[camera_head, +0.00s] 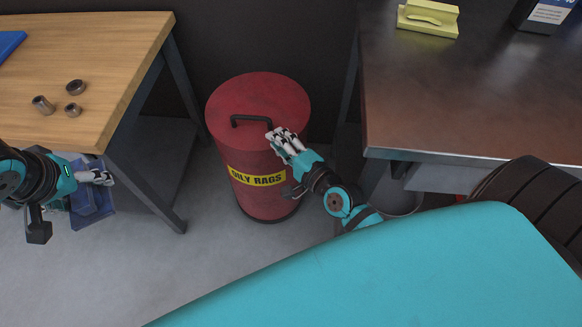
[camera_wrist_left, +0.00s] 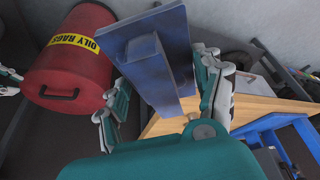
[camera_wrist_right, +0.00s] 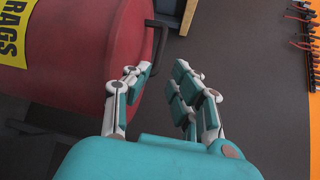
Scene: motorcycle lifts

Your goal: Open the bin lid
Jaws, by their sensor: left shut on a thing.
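The red bin (camera_head: 262,165) with the yellow "OILY RAGS" label stands on the floor between two benches. Its lid (camera_head: 268,95) is shut and carries a dark bar handle (camera_head: 250,119). My right gripper (camera_head: 282,136) is at the lid's right edge, near the handle's right end. In the right wrist view its fingers (camera_wrist_right: 160,72) are apart and empty, with the handle (camera_wrist_right: 156,44) just beyond the tips. My left gripper (camera_head: 104,178) is by the wooden bench, shut on a blue metal part (camera_wrist_left: 150,60). That part also shows in the head view (camera_head: 92,205).
A wooden bench (camera_head: 120,75) with several metal rings stands left of the bin. A metal-topped bench (camera_head: 440,100) with a yellow block (camera_head: 428,18) stands to the right. A dark tyre (camera_head: 530,195) and a large teal surface fill the lower right. The floor left of the bin is clear.

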